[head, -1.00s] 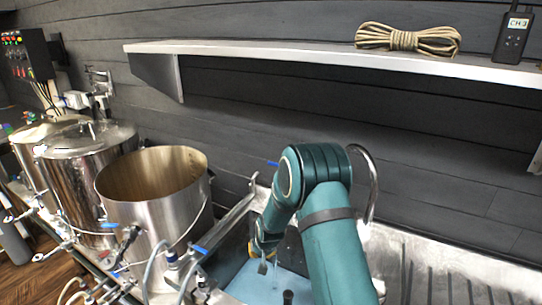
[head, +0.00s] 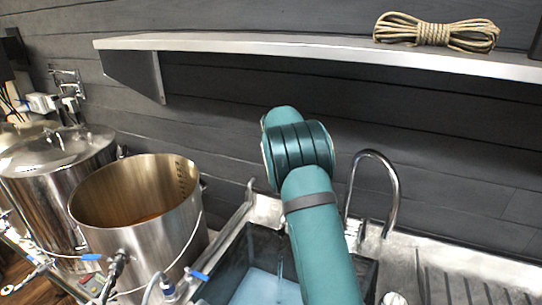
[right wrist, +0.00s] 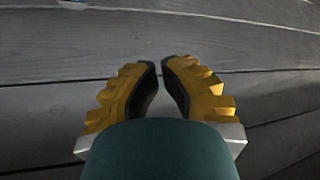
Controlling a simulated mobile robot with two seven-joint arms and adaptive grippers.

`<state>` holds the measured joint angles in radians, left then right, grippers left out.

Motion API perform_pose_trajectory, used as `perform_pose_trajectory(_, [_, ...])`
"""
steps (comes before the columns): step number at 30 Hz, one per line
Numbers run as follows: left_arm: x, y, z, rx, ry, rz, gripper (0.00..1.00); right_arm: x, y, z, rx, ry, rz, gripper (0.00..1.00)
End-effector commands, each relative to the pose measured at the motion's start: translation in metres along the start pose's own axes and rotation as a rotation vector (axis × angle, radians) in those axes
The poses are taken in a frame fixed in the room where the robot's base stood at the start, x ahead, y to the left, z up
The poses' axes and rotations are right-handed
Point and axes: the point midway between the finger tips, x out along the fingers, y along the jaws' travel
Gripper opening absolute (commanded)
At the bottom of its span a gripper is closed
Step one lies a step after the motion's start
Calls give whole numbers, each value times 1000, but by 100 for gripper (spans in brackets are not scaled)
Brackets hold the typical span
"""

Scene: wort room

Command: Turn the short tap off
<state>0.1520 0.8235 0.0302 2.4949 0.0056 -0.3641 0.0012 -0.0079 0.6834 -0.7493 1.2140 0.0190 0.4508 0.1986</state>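A thin stream of water (head: 280,262) falls into the sink basin (head: 225,262), which holds pale blue water. The short tap itself does not show clearly in the head view; my right arm covers the area above the stream. My right gripper is hidden behind that arm in the head view. In the right wrist view, the right gripper (right wrist: 162,64) has its yellow fingers apart, with nothing between them and dark plank wall beyond. A small blue and white piece at the top left edge of that view is cut off; I cannot tell what it is. My left gripper is out of view.
A tall curved tap (head: 394,185) stands right of my arm. An open steel kettle (head: 145,215) and a lidded one (head: 55,165) stand left. A shelf (head: 300,49) with coiled rope (head: 437,32) hangs above; the ribbed drainboard (head: 455,285) is at right.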

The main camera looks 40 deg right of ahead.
Motion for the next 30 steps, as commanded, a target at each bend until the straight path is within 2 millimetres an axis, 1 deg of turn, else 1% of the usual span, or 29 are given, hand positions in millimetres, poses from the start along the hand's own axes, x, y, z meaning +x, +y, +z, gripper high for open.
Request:
perform_pose_trajectory(9, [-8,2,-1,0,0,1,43,55,1,1,-1,-2,2,0])
perform_pose_trajectory(12, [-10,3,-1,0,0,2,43,68,1,1,-2,-1,1,0])
perform_pose_trajectory(18, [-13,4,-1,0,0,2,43,88,1,1,-2,-1,2,0])
perform_pose_trajectory(20, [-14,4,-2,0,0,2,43,94,1,1,-2,-2,1,0])
perform_pose_trajectory(30, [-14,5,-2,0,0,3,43,82,0,18,0,-1,-1,0])
